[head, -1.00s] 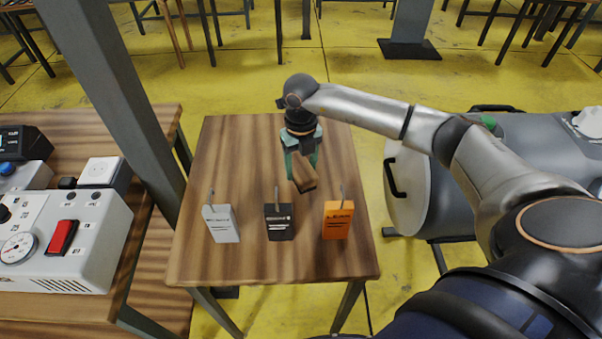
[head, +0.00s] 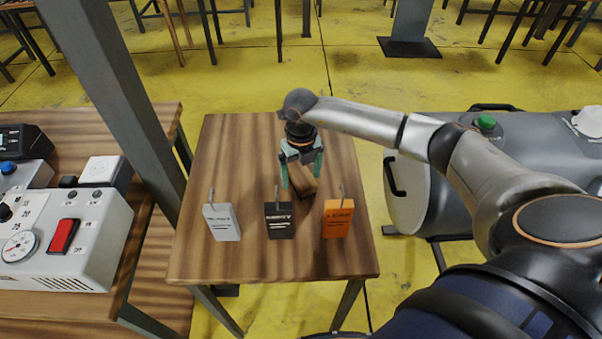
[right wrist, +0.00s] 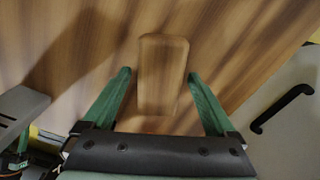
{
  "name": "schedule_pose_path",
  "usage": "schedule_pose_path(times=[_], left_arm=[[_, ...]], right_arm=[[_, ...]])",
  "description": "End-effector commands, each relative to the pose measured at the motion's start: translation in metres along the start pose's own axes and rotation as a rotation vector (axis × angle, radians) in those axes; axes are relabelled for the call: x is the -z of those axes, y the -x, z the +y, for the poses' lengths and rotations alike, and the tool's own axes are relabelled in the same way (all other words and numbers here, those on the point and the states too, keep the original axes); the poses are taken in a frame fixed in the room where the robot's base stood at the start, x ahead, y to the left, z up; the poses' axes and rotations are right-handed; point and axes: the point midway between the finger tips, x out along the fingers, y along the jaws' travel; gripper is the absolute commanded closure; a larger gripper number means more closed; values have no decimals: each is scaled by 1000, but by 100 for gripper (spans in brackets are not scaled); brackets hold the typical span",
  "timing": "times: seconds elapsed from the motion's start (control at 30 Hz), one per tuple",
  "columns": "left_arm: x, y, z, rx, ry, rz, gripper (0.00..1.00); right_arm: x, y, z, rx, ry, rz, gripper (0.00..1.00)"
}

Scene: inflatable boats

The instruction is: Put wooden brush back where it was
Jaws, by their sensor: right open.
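The wooden brush (head: 303,182) is a small brown block on the small wooden table (head: 230,160), behind the black and orange tags. In the right wrist view the brush (right wrist: 162,75) lies between the two green fingers, with a gap on each side. My right gripper (head: 303,180) is open over the brush, fingers pointing down, not clamped on it. The brush's bristles cannot be made out. My left gripper is not in view.
A white tag (head: 221,222), a black tag (head: 279,220) and an orange tag (head: 338,218) stand along the table's front part. A grey post (head: 120,100) rises at the left. A grey tank (head: 415,190) stands at the right. The table's back left is clear.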

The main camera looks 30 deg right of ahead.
Motion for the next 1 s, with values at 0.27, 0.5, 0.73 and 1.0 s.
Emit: schedule_pose_path(times=[0.27,0.5,0.73,1.0], left_arm=[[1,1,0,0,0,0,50],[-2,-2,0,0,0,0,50],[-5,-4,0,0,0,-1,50],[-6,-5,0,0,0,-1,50]], right_arm=[[-1,15,0,-1,0,-3,8],[-1,66,0,-1,0,-5,8],[-1,107,0,0,0,-3,8],[0,123,0,0,-1,0,8]])
